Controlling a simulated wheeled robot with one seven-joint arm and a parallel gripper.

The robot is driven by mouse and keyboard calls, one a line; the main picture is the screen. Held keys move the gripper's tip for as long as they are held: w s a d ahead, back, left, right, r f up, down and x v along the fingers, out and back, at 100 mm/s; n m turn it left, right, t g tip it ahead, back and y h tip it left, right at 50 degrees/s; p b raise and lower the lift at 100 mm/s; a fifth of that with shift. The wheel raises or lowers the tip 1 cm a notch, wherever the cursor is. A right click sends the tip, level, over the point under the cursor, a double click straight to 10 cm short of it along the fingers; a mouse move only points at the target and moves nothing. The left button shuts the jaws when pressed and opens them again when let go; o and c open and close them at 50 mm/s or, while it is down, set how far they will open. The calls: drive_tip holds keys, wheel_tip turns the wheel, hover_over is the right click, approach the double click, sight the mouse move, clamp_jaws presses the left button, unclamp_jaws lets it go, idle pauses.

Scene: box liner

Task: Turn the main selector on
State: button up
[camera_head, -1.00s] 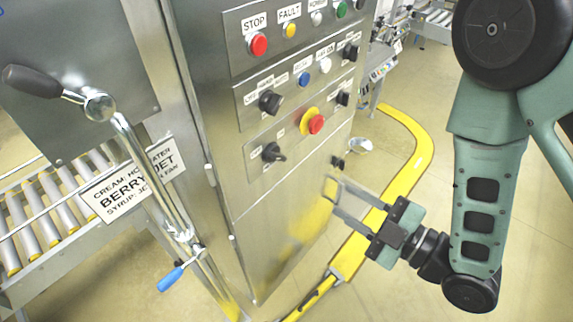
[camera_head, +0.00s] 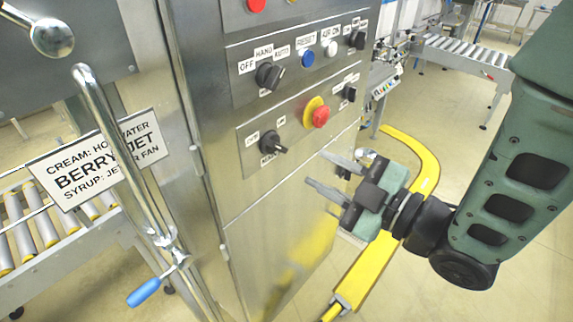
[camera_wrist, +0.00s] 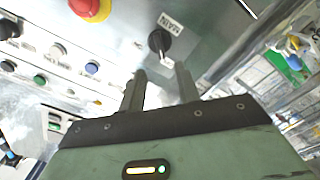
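The main selector (camera_head: 273,145) is a black rotary knob low on the steel control panel, left of the red emergency button. In the head view its handle points right and slightly down. Its label there is small. In the wrist view the selector (camera_wrist: 158,42) sits beside a label reading MAIN, just beyond my fingertips. My gripper (camera_head: 317,168) is right of the selector in the head view, in front of the panel. In the wrist view my gripper (camera_wrist: 160,68) has its two fingers apart with nothing between them. I see no contact with the knob.
A red emergency button (camera_head: 320,117) on a yellow collar is close to the selector. Other knobs and a blue button (camera_head: 307,58) sit above. A lever with a blue grip (camera_head: 143,292) stands at left. Yellow floor edging (camera_head: 368,265) runs beside the cabinet.

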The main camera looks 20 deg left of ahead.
sight(280, 149)
drive_tip(key=p+x, duration=0.2)
drive_tip(key=x, duration=0.5)
drive_tip(key=shift+a+r+p, duration=0.1)
drive_tip(key=shift+a+p, duration=0.05)
drive_tip(key=shift+p, duration=0.2)
drive_tip(key=shift+w+a, duration=0.25)
drive_tip(key=shift+a, duration=0.35)
clamp_jaws()
